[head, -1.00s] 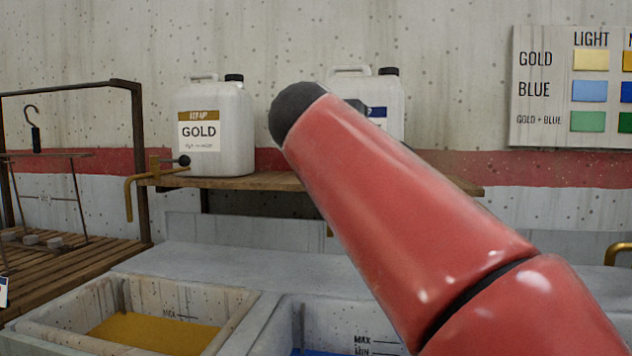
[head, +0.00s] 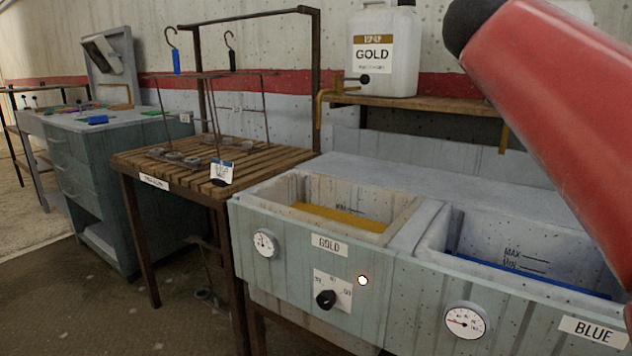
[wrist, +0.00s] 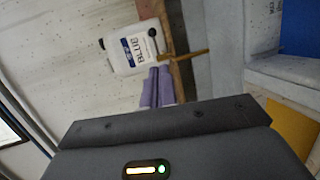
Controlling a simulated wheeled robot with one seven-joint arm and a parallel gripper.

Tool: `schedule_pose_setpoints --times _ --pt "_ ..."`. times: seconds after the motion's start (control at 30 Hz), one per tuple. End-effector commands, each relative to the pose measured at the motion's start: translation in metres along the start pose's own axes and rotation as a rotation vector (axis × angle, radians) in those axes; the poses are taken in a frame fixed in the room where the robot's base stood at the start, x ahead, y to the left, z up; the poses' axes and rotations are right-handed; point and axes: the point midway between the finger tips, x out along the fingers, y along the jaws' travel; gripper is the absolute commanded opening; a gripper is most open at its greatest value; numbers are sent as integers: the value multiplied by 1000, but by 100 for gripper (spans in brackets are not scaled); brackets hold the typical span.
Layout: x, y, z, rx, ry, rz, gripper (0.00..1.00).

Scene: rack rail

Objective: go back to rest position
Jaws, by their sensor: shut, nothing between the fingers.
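My gripper (wrist: 158,75) shows in the wrist view as two purple fingers held together beyond the dark gripper body. It is shut and empty. It points toward the wall and shelf, with the white BLUE jug (wrist: 132,47) behind its tips. In the head view only my red arm crosses the right side, and my gripper is out of that picture.
The gold bath (head: 340,224) and the blue bath (head: 540,245) stand below my arm. The GOLD jug (head: 383,50) is on the wooden shelf (head: 430,103). A slatted rack table (head: 265,163) and a drawer cabinet (head: 95,165) stand left. Floor (head: 90,310) at lower left is clear.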

Motion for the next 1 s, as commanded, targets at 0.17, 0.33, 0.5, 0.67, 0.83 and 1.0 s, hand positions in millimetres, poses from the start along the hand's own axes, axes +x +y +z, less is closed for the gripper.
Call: schedule_pose_setpoints --times 0.17,0.33,0.5,0.67,0.83,1.0 --pt "-1 -19 -1 30 22 -45 0" --pt "-4 -48 -2 84 53 -118 0" --pt "-11 -92 -2 160 86 -224 0" --pt "-24 -148 -1 263 113 -362 0" --pt "-50 -236 6 429 113 -575 0" --pt "-95 -348 19 660 45 -847 0"
